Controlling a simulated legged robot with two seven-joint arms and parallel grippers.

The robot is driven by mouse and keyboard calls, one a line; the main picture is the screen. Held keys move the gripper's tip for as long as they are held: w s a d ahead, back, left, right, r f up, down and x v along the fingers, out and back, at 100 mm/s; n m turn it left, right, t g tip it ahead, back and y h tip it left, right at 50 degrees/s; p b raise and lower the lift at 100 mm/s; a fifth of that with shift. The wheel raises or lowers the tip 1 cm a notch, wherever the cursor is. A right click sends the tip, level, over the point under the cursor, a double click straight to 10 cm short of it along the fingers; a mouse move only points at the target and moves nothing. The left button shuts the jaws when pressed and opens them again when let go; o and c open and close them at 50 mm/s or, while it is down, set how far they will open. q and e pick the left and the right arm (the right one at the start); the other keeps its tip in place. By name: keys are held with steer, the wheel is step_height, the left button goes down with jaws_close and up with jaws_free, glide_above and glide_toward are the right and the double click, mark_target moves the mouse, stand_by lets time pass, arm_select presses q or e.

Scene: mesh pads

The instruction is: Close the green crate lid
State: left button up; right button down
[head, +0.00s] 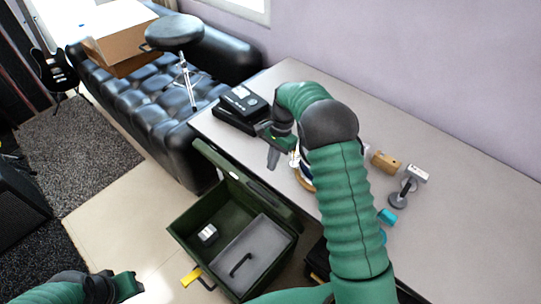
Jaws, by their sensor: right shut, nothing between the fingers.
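The green crate (184,238) stands open on the floor in front of the table. Its lid (232,172) is raised on the side toward the table. My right gripper (273,160) is shut and empty, pointing down above the table's front edge, up and to the right of the lid and apart from it as far as I can tell. My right arm crosses the view and hides part of the table. My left gripper (130,286) is at the bottom left, left of the crate; its fingers are unclear.
A grey panel with a black handle (243,264) and a small box (207,234) lie inside the crate. A yellow latch (190,277) sticks out at its front. The table (450,240) holds a black device (243,101), a wooden block (385,162) and other small things. A black sofa (150,115) stands behind.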

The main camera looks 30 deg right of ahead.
glide_toward(265, 191)
steer(key=shift+w+d+f, duration=0.1)
steer(key=shift+w+f, duration=0.3)
steer(key=shift+f, duration=0.25)
steer(key=s+a+f, duration=0.1)
steer(key=a, duration=0.1)
steer(key=shift+s+a+f, duration=0.35)
steer(key=shift+a+f, duration=0.05)
steer(key=shift+a, duration=0.1)
arm_select(q)
steer(key=shift+w+f, duration=0.35)
arm_select(e)
steer(key=shift+a+f, duration=0.1)
steer(key=shift+a, duration=0.05)
